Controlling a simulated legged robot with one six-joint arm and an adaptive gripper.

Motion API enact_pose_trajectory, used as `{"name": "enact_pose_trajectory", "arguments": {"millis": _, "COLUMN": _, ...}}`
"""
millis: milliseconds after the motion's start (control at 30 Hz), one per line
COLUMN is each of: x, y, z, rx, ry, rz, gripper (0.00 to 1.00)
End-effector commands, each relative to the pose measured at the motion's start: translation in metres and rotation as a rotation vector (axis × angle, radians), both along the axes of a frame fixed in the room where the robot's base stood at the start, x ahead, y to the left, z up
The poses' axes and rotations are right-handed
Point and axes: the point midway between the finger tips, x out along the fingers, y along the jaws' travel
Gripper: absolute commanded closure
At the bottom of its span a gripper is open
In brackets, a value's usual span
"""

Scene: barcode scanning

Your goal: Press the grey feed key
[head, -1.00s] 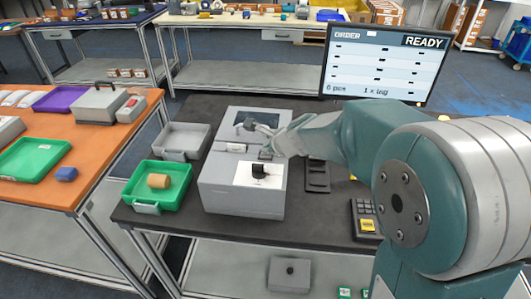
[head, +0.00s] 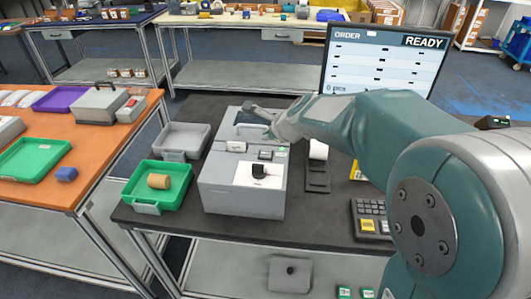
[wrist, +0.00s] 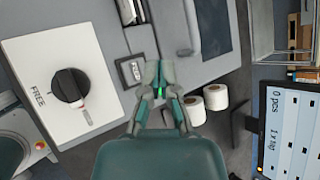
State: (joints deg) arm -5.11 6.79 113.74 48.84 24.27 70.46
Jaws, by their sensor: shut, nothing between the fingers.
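A grey box-shaped machine (head: 243,192) stands on the dark table. A small dark-framed panel (head: 265,155) is on its top; it also shows in the wrist view (wrist: 130,72), just left of my fingertips. I cannot tell for sure which part is the grey feed key. A white plate with a black knob (wrist: 69,88) marked FREE lies left of that panel in the wrist view; the knob also shows in the head view (head: 260,169). My gripper (wrist: 158,72) is shut and empty. In the head view my gripper (head: 252,112) is above the machine's far part; contact is unclear.
A green tray (head: 178,196) holding a brown roll (head: 158,181) and a grey tray (head: 183,138) stand left of the machine. A white roll (head: 318,149), a keypad (head: 370,215) and a monitor (head: 383,58) reading READY are to the right.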

Motion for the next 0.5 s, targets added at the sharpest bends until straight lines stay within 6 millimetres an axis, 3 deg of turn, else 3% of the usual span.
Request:
{"name": "enact_pose_trajectory", "arguments": {"millis": 200, "x": 0.000, "y": 0.000, "z": 0.018, "rx": -0.001, "ry": -0.002, "rz": 0.001, "gripper": 1.00}}
{"name": "enact_pose_trajectory", "arguments": {"millis": 500, "x": 0.000, "y": 0.000, "z": 0.020, "rx": -0.001, "ry": -0.001, "rz": -0.001, "gripper": 1.00}}
